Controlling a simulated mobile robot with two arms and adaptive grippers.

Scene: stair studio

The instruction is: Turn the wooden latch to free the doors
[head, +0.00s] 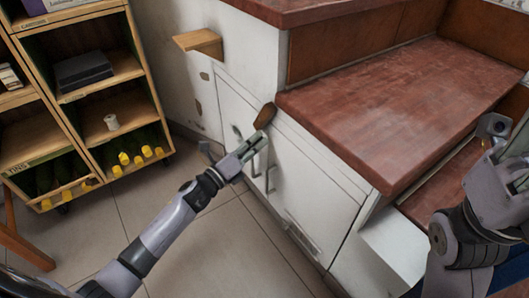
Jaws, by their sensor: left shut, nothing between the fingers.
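The wooden latch (265,115) is a small brown piece at the top of the white cabinet doors, below the red-brown step edge. It stands tilted, with its upper end to the right. The left door (233,106) and the right door (315,193) look closed. My left gripper (259,137) is shut and empty, with its fingertips just below the latch. I cannot tell whether they touch it. The gripper covers part of the doors and their handles. Of my right arm, only links show at the right edge; its gripper is not in view.
Red-brown steps (385,100) rise over the cabinet on the right. A small wooden ledge (198,42) juts from the white wall. A wooden shelf unit (70,101) with yellow-capped bottles stands at left. The tiled floor (215,250) before the doors is clear.

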